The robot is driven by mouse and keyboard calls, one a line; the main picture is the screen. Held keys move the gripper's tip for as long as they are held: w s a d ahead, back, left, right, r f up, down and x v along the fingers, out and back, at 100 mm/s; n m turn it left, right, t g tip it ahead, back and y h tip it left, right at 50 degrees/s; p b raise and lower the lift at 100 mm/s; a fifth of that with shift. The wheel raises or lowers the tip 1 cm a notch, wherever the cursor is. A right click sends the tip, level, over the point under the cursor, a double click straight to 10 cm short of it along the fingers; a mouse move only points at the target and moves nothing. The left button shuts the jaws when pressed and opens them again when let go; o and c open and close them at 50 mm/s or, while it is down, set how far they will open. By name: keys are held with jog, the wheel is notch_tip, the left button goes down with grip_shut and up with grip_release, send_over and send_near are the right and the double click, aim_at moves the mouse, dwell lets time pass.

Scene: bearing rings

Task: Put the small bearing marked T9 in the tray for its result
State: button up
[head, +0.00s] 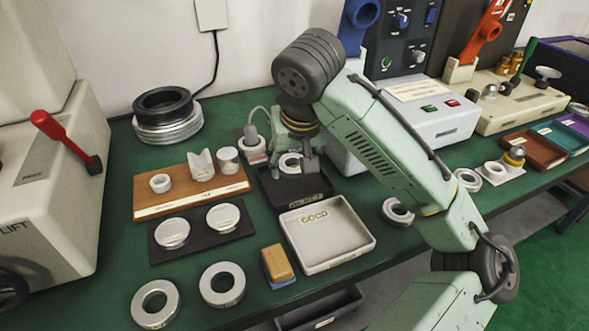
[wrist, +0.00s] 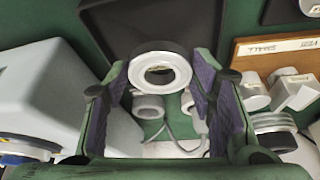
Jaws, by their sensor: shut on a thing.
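A small white bearing ring (head: 289,169) is between the fingers of my gripper (head: 296,155), over the dark tray (head: 312,197). In the wrist view the ring (wrist: 183,76) sits between the purple-padded fingers of my gripper (wrist: 160,75), with the black tray (wrist: 112,42) beyond it. The gripper is shut on the ring, which appears above the tray floor. No T9 mark is legible on it. A pale tray (head: 360,245) reading "GOOD" stands in front of the dark tray, empty. The dark tray's front label is too small to read.
A wooden stand (head: 222,190) with small parts and a dark plate (head: 243,231) with two discs stand left. A wooden-topped block (head: 277,263) and two large rings (head: 222,284) lie in front. A white box (head: 425,120) stands at the right behind my arm.

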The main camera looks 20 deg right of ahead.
aim_at(295, 186)
jog(key=shift+f, duration=1.6)
jog(key=shift+s+f+b, duration=0.15)
jog(key=shift+f+b, duration=0.15)
jog(key=shift+f, duration=0.3)
jog(key=o, duration=1.5)
jog(key=shift+f, duration=0.15)
jog(key=shift+c, duration=0.2)
